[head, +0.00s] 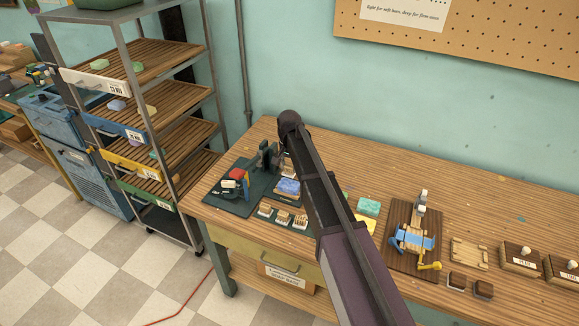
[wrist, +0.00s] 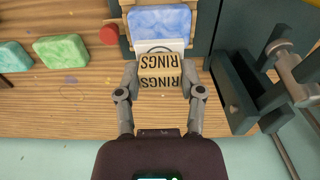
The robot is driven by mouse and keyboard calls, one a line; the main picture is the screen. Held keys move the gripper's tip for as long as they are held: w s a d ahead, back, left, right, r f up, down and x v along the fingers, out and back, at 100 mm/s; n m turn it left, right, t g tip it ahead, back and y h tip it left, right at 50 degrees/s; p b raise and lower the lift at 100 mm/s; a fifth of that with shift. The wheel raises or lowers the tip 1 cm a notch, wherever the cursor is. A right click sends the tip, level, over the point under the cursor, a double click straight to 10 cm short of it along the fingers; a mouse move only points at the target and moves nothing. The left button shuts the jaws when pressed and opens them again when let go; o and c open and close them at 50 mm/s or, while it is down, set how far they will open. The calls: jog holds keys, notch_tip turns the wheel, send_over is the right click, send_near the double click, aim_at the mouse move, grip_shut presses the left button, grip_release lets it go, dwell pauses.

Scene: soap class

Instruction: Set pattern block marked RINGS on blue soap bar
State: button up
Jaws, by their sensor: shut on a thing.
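The pattern block marked RINGS (wrist: 159,62) is light wood with dark lettering, which reads upside down in the wrist view. My gripper (wrist: 158,76) is shut on it, one finger at each side. The blue soap bar (wrist: 159,22) lies just beyond the block, in a wooden holder. It also shows in the head view (head: 288,186), on the dark green mat (head: 226,204). A white piece (wrist: 160,45) shows between block and soap. In the head view my arm hides the gripper and most or all of the block.
A dark green clamp-like device (wrist: 238,95) stands close to the right of my gripper in the wrist view. A red round piece (wrist: 109,35) and a green soap bar (wrist: 61,50) lie to the left. Small blocks (head: 282,216) stand at the mat's front edge.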

aim_at(289, 172)
jog(key=shift+f+b, duration=1.7)
jog(key=shift+f, duration=0.3)
jog(key=shift+f+b, duration=0.55)
jog(key=shift+b, duration=0.05)
dwell(0.9)
jog(key=o, duration=1.2)
jog(key=shift+o, duration=0.6)
jog(key=shift+r, duration=0.1)
jog(key=shift+r+p, duration=2.9)
jog(key=shift+p, duration=0.15)
